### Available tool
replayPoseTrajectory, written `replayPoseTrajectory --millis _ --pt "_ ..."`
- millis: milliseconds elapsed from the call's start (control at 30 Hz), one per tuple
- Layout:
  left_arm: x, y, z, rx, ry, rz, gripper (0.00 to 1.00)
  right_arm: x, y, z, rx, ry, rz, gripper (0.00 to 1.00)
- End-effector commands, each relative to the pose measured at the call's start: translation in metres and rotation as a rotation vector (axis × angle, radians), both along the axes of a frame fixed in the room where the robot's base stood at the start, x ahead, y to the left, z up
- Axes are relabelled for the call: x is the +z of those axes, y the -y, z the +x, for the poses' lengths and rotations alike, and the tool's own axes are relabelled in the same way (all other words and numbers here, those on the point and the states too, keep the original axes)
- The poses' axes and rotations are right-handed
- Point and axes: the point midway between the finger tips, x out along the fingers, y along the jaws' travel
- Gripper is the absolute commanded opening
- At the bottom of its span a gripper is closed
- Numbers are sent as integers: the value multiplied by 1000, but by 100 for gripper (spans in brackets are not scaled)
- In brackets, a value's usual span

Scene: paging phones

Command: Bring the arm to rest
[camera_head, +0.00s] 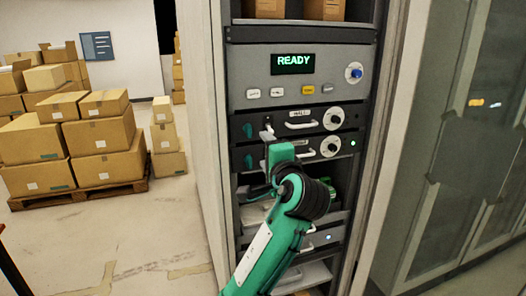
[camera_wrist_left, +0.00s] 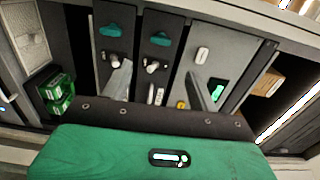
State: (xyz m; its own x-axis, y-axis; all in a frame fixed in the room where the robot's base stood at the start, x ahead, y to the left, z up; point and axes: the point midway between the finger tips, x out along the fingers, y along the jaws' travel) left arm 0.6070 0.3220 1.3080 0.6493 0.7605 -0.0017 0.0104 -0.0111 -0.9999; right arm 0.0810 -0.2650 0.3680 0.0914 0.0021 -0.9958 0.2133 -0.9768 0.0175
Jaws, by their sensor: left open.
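My left arm reaches up from the bottom of the head view to the equipment rack (camera_head: 232,200). My left gripper (camera_head: 267,134) is open in front of the two dark rack units, near their left half. In the left wrist view its two grey fingers stand apart with nothing held between them (camera_wrist_left: 155,78). The upper unit (camera_head: 282,127) has a label that seems to read HALL, a white handle and a dial. The lower unit (camera_head: 342,143) is partly hidden by my gripper. I cannot tell whether a fingertip touches a unit. My right gripper is not in view.
A grey panel (camera_head: 250,75) above shows READY, with several buttons and a blue knob (camera_head: 356,72). Green items (camera_wrist_left: 58,92) sit on a shelf. Stacked cardboard boxes (camera_head: 100,135) stand on a pallet at left. Glass doors (camera_head: 450,150) stand at right. The left floor (camera_head: 110,235) is clear.

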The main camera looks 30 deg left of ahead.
Motion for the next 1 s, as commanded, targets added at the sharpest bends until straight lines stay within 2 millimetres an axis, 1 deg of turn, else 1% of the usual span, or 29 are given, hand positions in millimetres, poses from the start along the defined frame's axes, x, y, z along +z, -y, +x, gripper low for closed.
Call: replayPoseTrajectory --millis 467,567,667,767,800,867,900,967,1000 --pt "0 0 0 0 0 0 60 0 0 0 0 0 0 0" --pt "-9 1 6 -8 -13 0 60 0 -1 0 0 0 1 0" --pt "-39 5 27 -44 -56 -4 60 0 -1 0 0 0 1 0" --pt "-95 12 57 -106 -125 -23 60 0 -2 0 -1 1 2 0" --pt "-123 16 69 -134 -154 -38 60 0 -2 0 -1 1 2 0" --pt "-168 21 84 -177 -200 -67 60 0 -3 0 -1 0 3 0" --pt "-198 24 91 -203 -229 -90 60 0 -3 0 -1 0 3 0" --pt "-243 28 98 -238 -270 -130 60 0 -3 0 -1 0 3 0" --pt "-274 31 101 -260 -296 -159 60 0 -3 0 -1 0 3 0"
